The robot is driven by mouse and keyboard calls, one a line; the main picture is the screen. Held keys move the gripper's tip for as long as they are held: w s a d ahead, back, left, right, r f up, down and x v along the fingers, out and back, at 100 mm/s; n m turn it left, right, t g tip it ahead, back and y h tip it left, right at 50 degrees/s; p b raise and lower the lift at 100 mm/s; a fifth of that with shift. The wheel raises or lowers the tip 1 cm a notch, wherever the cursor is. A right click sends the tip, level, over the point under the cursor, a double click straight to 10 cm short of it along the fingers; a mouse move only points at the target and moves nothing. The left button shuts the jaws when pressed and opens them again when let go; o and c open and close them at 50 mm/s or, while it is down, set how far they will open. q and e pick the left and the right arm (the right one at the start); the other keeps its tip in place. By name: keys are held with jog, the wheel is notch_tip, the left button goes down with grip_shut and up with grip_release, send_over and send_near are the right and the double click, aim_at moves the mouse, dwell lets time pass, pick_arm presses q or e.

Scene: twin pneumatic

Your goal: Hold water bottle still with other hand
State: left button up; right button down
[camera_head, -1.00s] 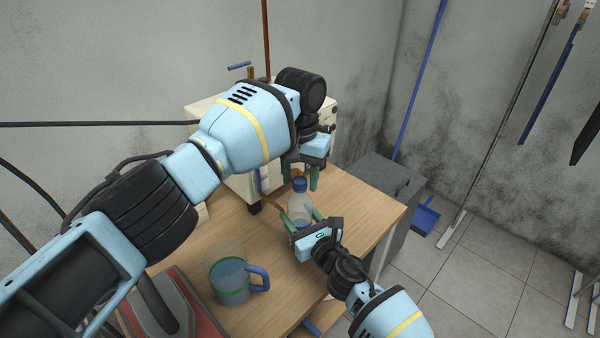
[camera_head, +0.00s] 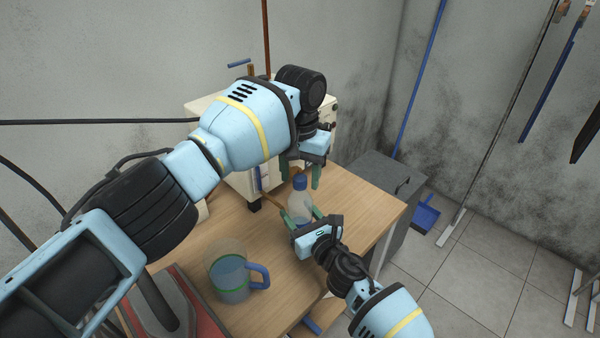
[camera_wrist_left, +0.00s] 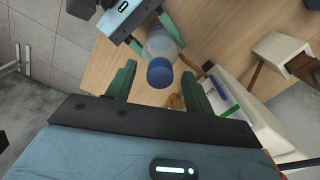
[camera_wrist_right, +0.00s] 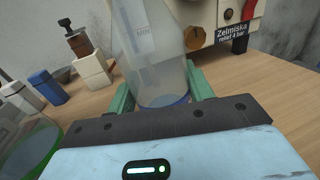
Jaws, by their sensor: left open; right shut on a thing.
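The water bottle (camera_head: 300,206) is clear with a blue cap and stands upright on the wooden table (camera_head: 340,200). My right gripper (camera_head: 302,216) is shut on its lower body, and the right wrist view shows the bottle (camera_wrist_right: 152,60) between the green fingers. My left gripper (camera_head: 300,176) is open above the bottle, with its fingers on either side of the cap in the head view. In the left wrist view the blue cap (camera_wrist_left: 160,72) lies beyond and between the open fingers, apart from them.
A measuring jug (camera_head: 228,275) with a blue handle stands at the table's front left. A cream machine (camera_wrist_right: 225,20) stands at the back. A grey cabinet (camera_head: 385,172) adjoins the table's right side. Bare tabletop lies between jug and bottle.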

aim_at(306, 223)
pick_arm(q)
jog(key=shift+r, duration=0.1)
notch_tip(306, 223, up, 12)
dwell(0.5)
pick_arm(e)
jog(key=c, duration=0.5)
grip_release()
jog(key=p+v, duration=0.1)
jog(key=v, duration=0.5)
jog(key=shift+s+d+r, duration=0.1)
jog(key=shift+s+d, duration=0.1)
jog(key=shift+s, duration=0.1)
jog(key=shift+s+d, duration=0.25)
jog(key=shift+s, duration=0.25)
pick_arm(q)
jog(key=r, duration=0.3)
jog(key=shift+s+r, duration=0.2)
jog(key=shift+s, duration=0.1)
